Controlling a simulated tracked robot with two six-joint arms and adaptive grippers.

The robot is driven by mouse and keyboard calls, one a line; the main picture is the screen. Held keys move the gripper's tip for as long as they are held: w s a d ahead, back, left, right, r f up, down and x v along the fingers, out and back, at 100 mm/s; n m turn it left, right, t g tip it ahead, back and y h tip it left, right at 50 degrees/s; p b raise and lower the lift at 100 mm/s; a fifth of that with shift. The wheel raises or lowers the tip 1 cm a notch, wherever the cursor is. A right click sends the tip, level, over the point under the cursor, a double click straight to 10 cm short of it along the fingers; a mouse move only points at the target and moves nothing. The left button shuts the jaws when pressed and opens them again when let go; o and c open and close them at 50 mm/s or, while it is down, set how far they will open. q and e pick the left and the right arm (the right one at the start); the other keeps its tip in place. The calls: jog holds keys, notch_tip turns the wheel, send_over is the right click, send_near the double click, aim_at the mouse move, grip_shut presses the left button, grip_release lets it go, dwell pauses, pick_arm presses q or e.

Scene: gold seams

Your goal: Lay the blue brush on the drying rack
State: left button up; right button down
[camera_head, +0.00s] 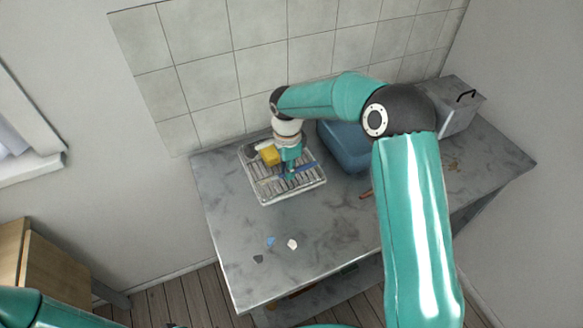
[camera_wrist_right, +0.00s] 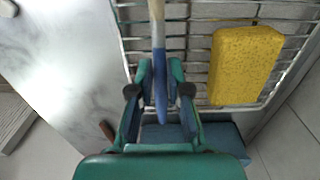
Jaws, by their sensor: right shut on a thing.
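The blue brush (camera_head: 305,168) is between the fingers of my right gripper (camera_head: 289,173), over the drying rack (camera_head: 286,194). In the right wrist view my right gripper (camera_wrist_right: 161,72) is shut on the brush (camera_wrist_right: 161,98). The blue part points toward the gripper's palm and a paler part runs out past the top edge. The wire bars of the rack (camera_wrist_right: 200,53) lie behind the brush. I cannot tell whether the brush touches them. My left gripper is out of view; only part of the left arm shows at bottom left.
A yellow sponge (camera_head: 270,155) lies on the rack, also in the wrist view (camera_wrist_right: 246,66). A blue tub (camera_head: 343,147) stands right of the rack, and a grey box (camera_head: 458,112) at the back right. Small blue, white and dark pieces (camera_head: 271,241) lie near the counter's front left.

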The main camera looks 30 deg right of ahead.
jog(key=shift+f, duration=0.5)
jog(key=shift+f, duration=0.1)
jog(key=c, duration=1.1)
grip_release()
notch_tip(320, 180, up, 12)
jog(key=shift+r+b, duration=0.15)
jog(key=shift+b, duration=0.45)
